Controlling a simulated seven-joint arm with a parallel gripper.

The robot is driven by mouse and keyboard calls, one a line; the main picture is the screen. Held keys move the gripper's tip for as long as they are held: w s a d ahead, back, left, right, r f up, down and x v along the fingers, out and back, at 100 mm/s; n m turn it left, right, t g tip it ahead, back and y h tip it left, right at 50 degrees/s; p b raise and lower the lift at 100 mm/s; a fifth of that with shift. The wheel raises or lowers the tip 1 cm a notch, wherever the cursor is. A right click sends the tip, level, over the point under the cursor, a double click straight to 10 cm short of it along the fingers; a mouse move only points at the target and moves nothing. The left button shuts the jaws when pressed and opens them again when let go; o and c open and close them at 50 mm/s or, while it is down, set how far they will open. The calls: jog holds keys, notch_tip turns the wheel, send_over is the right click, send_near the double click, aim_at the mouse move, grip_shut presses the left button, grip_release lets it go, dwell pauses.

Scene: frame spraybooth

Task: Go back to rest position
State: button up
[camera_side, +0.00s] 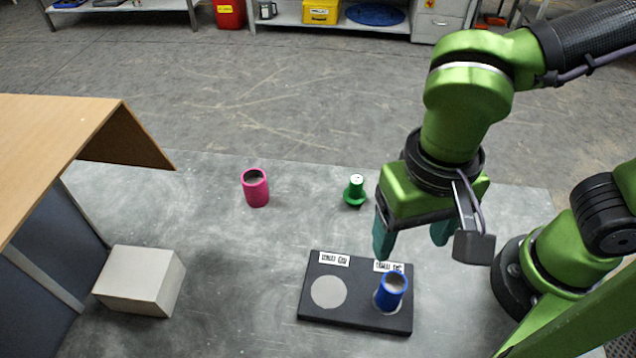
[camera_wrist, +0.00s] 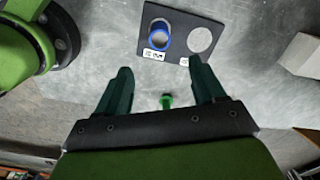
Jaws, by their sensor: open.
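My gripper (camera_side: 412,240) is open and empty, with its two teal fingers apart above the grey table. It also shows in the wrist view (camera_wrist: 160,82). In the side view it is behind and above the black board (camera_side: 352,318). A blue cup-like cylinder (camera_side: 392,290) stands on the board's right circle; in the wrist view the cylinder (camera_wrist: 159,34) is ahead of the fingers. The board's left pale circle (camera_side: 328,292) is bare. Nothing is between the fingers.
A pink cylinder (camera_side: 255,188) and a green flanged part (camera_side: 355,191) stand on the table behind the board. A pale box (camera_side: 140,281) sits at the left, beside a wooden-topped booth (camera_side: 60,140). The table between box and board is clear.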

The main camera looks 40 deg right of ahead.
notch_tip(320, 180, up, 2)
dwell(0.4)
